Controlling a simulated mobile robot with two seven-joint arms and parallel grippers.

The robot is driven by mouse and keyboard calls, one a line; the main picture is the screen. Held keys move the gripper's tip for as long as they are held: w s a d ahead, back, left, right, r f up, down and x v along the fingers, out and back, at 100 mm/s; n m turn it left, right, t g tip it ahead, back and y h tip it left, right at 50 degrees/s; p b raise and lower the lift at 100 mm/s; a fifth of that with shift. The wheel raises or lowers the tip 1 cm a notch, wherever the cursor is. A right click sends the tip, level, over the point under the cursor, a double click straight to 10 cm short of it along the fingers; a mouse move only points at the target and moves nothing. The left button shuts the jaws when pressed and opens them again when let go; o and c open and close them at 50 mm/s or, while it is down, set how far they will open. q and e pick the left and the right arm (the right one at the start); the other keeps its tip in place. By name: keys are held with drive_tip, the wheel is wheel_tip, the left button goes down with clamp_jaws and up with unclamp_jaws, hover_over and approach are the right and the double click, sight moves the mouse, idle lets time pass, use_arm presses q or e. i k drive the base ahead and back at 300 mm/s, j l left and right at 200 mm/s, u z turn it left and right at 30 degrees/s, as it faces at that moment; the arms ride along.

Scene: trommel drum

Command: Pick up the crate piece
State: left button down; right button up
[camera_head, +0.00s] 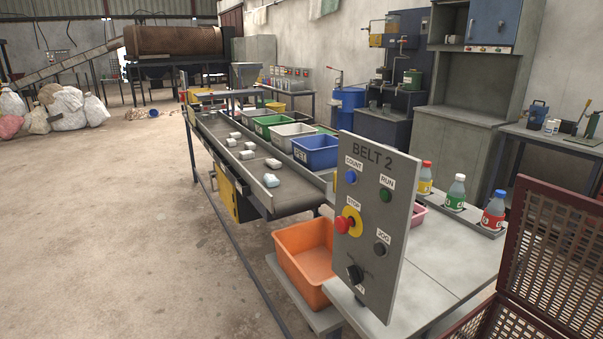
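Several small pale pieces lie apart along the dark conveyor belt (300,195). Neither of my grippers is in view.
A grey BELT 2 button panel (372,170) stands upright in front, hiding part of the table. Blue (316,153) and other coloured bins line the belt's far side. Bottles (456,193) stand on the right table. A red mesh cage (555,240) fills the right edge.

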sight(245, 156)
drive_tip(key=i+j, duration=1.1)
drive_tip(key=i, duration=0.15)
drive_tip(key=i+j, duration=0.25)
drive_tip(key=i, duration=0.2)
drive_tip(key=i+j+u, duration=0.1)
drive_tip(key=i+j, duration=0.15)
drive_tip(key=i, duration=0.2)
drive_tip(key=i+j, duration=0.2)
drive_tip(key=i, duration=0.25)
